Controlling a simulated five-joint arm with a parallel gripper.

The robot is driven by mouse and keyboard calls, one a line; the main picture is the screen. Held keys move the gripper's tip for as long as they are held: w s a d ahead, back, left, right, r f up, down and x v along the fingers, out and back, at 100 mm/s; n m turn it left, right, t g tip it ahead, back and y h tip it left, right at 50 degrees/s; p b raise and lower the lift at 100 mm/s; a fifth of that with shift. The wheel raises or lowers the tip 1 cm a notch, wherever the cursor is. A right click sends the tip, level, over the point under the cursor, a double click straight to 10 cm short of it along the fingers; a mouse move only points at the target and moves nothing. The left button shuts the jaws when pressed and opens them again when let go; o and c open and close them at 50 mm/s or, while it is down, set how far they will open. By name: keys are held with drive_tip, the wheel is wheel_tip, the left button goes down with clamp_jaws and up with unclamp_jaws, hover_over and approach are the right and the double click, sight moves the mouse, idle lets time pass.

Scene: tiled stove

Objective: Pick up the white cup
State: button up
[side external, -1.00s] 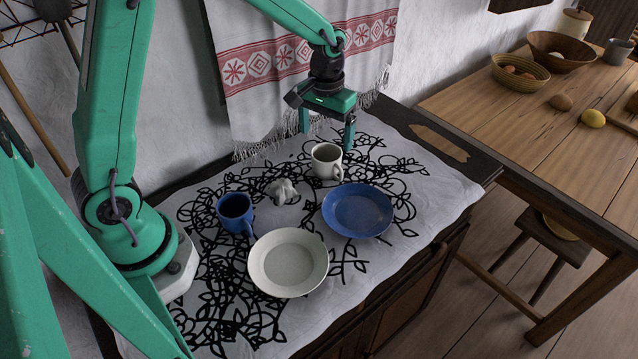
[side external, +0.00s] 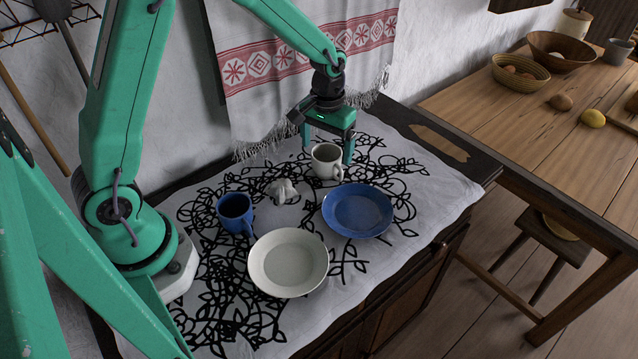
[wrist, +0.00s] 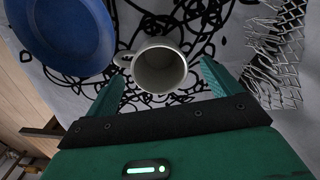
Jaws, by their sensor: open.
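The white cup (side external: 326,162) stands upright on the patterned cloth, its handle toward the blue plate. In the wrist view the white cup (wrist: 160,70) shows from above, empty, just ahead of the fingers. My gripper (side external: 328,151) is open and low over the cup, with a finger to either side of it in the side view. In the wrist view my gripper (wrist: 162,82) has its fingertips apart at the cup's near left and right. I cannot tell whether either finger touches the cup.
A blue plate (side external: 358,211) lies close in front of the cup. A fringed towel (side external: 275,70) hangs behind.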

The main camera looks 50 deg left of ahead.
sight(326, 159)
drive_tip(key=shift+d+f, duration=0.1)
drive_tip(key=shift+f, duration=2.15)
drive_tip(key=c, duration=1.1)
